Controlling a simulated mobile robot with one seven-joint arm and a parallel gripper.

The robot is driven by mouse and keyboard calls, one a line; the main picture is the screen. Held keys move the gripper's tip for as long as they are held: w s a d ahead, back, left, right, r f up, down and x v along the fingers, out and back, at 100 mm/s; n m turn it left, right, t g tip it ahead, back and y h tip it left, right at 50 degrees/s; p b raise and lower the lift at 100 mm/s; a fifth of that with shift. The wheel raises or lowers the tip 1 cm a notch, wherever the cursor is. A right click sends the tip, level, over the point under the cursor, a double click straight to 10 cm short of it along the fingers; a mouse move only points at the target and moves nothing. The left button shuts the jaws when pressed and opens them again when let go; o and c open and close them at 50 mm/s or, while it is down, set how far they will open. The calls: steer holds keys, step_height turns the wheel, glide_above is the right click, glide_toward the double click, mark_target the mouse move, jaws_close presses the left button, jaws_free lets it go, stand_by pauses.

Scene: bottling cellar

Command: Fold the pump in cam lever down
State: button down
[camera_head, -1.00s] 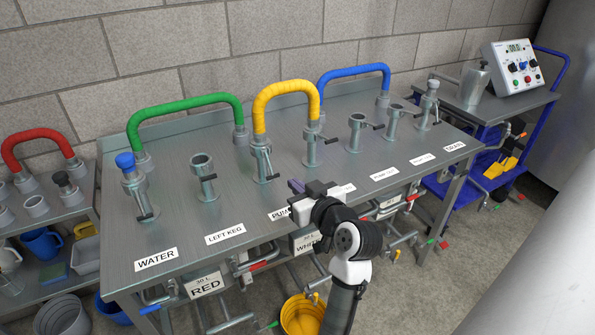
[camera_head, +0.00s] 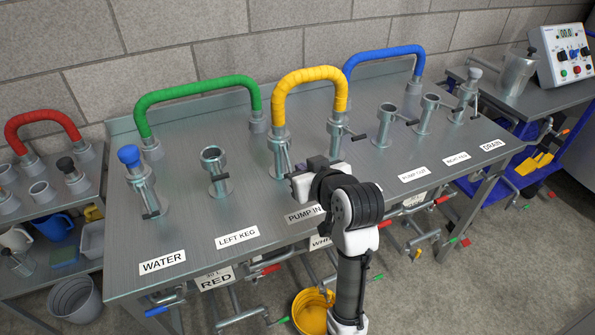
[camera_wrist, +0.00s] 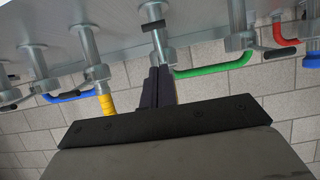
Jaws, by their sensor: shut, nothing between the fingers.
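The pump in port (camera_head: 279,140) is a metal post on the bench behind the PUMP IN label (camera_head: 305,214), with the left end of the yellow hose (camera_head: 310,75) on top. Its cam lever (camera_head: 286,158) slants down close along the post; its lower end is hard to make out beside my gripper. In the wrist view the lever's dark grip (camera_wrist: 153,26) lies across the post near the bench top. My gripper (camera_head: 313,162) is shut and empty, just right of and in front of the post. Its fingers (camera_wrist: 157,72) point at the post; contact cannot be told.
The left keg port (camera_head: 214,165) stands open to the left, and the water port (camera_head: 133,170) has a blue cap. Another port (camera_head: 336,130) holds the yellow hose's right end, its lever sticking out sideways. Green (camera_head: 195,92) and blue (camera_head: 383,55) hoses arch behind.

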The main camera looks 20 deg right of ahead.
mark_target(291, 170)
steer(key=w+f, duration=0.4)
steer(key=shift+w+p, duration=0.1)
steer(key=shift+p, duration=0.25)
steer(key=shift+w+f, duration=0.25)
steer(key=shift+f, duration=0.45)
steer(key=f+b, duration=0.1)
steer(key=b, duration=0.1)
steer(key=t+b, duration=0.1)
steer(key=b, duration=0.1)
steer(key=shift+w+a+f, duration=0.15)
steer(key=shift+w+f, duration=0.1)
steer(key=shift+f, duration=0.15)
steer(key=shift+w+f+t+b, duration=0.1)
steer(key=shift+w+t+b, duration=0.2)
steer(key=shift+b, duration=0.15)
